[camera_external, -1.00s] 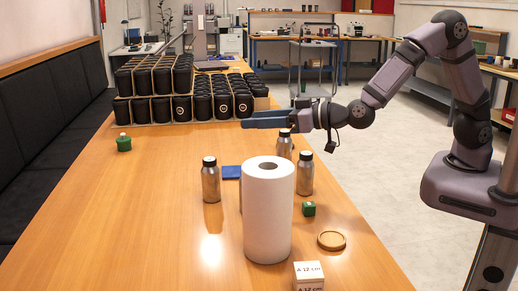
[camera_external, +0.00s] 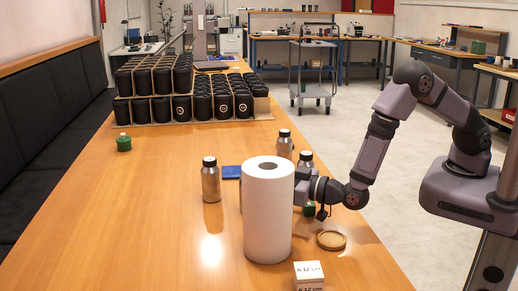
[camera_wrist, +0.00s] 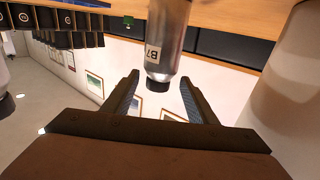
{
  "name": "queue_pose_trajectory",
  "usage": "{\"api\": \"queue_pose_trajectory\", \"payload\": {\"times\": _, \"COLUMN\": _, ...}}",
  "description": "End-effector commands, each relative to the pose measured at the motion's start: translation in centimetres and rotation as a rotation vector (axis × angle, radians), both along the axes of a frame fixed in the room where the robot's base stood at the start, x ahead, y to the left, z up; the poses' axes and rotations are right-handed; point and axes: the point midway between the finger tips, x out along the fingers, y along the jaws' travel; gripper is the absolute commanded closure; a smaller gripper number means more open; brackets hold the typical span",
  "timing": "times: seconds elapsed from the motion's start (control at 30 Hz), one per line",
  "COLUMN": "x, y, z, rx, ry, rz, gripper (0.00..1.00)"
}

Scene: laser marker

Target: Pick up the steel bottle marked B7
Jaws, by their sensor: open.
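The steel bottle marked B7 (camera_wrist: 168,38) shows in the wrist view, upside down in that picture, with its black cap (camera_wrist: 158,84) toward my jaws. My gripper (camera_wrist: 159,79) is open, with one finger on each side of the cap end and visible gaps on both sides. The bottle's far end is cut off by the frame. In the external view my fingers are hidden behind the white paper roll (camera_external: 267,215). Steel bottles stand left of the roll (camera_external: 211,183) and behind it (camera_external: 284,148), (camera_external: 305,160); I cannot tell there which is B7.
The paper roll also stands close on the right in the wrist view (camera_wrist: 290,85). Black cups (camera_external: 180,107) fill the table's far end. The left table is mostly clear.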

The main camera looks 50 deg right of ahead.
Motion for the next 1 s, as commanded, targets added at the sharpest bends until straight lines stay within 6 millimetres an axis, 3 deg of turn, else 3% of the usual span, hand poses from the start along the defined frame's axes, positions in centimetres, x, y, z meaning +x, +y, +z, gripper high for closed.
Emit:
{"api": "queue_pose_trajectory", "payload": {"times": 0.23, "x": 1.8, "y": 0.3, "z": 0.2, "rx": 0.000, "ry": 0.000, "rz": -0.002, "gripper": 0.48}}
{"api": "queue_pose_trajectory", "payload": {"times": 0.47, "x": 2.4, "y": 0.5, "z": 0.3, "rx": 0.000, "ry": 0.000, "rz": -0.001, "gripper": 0.48}}
{"api": "queue_pose_trajectory", "payload": {"times": 0.8, "x": 6.1, "y": 1.1, "z": 0.8, "rx": 0.000, "ry": 0.000, "rz": -0.001, "gripper": 0.48}}
{"api": "queue_pose_trajectory", "payload": {"times": 1.0, "x": 7.1, "y": 1.3, "z": 0.7, "rx": -0.001, "ry": 0.000, "rz": -0.001, "gripper": 0.48}}
